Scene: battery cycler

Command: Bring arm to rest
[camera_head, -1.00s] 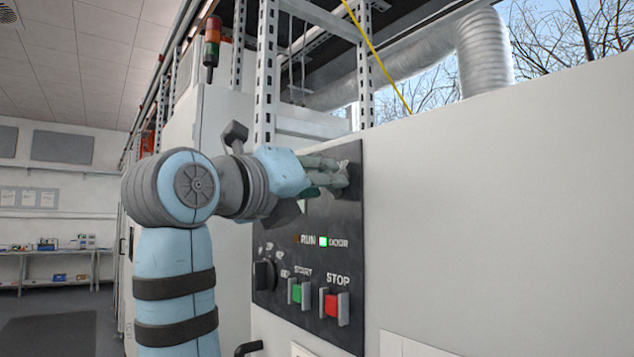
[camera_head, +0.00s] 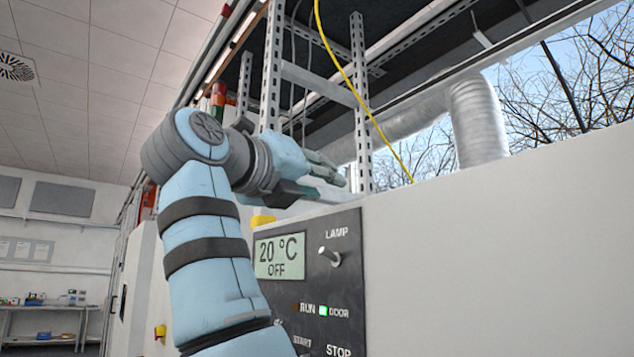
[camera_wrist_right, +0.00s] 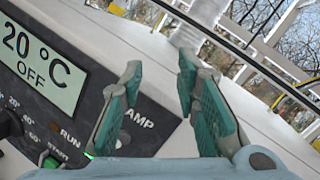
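My right arm (camera_head: 208,230) rises from the bottom of the head view, with its blue links and grey joints. My right gripper (camera_head: 335,180) is above the top edge of the dark control panel (camera_head: 290,305) and points right. In the right wrist view the right gripper (camera_wrist_right: 160,85) has its two green-padded fingers apart with nothing between them. The panel's display (camera_head: 280,256) reads 20 °C OFF, and the LAMP switch (camera_head: 330,256) sits right of it. My left gripper is not in view.
A large pale cabinet wall (camera_head: 500,250) carries the panel. Metal slotted uprights (camera_head: 362,130), a yellow cable (camera_head: 350,85) and a silver duct (camera_head: 478,118) stand above and behind. A shelf bench (camera_head: 45,310) is far left. The green door light (camera_head: 323,310) is lit.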

